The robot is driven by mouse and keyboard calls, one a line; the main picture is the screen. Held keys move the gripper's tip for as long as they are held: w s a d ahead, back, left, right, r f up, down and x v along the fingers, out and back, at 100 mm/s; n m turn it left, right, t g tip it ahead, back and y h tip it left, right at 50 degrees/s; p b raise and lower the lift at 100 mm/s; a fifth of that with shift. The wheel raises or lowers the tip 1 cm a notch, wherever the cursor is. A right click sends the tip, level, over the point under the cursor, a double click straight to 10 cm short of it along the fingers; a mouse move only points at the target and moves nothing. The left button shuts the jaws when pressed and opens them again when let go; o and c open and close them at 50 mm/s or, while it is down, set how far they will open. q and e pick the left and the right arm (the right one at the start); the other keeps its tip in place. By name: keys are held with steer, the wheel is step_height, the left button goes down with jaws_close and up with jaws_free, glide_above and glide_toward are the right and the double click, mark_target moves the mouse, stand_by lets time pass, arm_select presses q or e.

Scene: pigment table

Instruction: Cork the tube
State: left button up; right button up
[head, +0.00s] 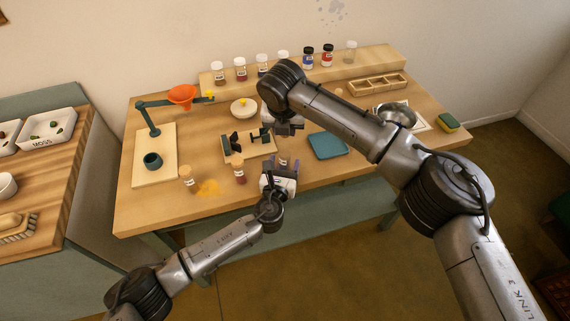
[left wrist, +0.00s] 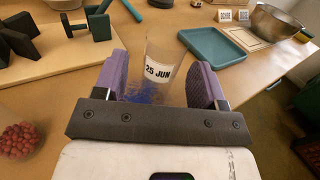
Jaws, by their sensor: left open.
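A clear tube (left wrist: 160,65) labelled "25 JUN", with blue stuff at its bottom, stands upright on the table. In the left wrist view it shows between the purple fingertips of my left gripper (left wrist: 160,82); I cannot tell whether they touch it. In the head view my left gripper (head: 279,172) is open at the table's front, and the tube (head: 283,160) is mostly hidden by it. My right gripper (head: 286,127) hangs above the table behind it; its fingers are too dark to read. I cannot make out a loose cork.
A board with black blocks (head: 262,151) lies behind. A teal tray (head: 328,145) is on the right, a metal bowl (head: 397,115) beyond it. An orange funnel (head: 182,94) is at back left.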

mark_target(286, 155)
arm_select(q)
steer(key=shift+x, duration=1.7)
steer(key=shift+c, duration=0.3)
jaws_close()
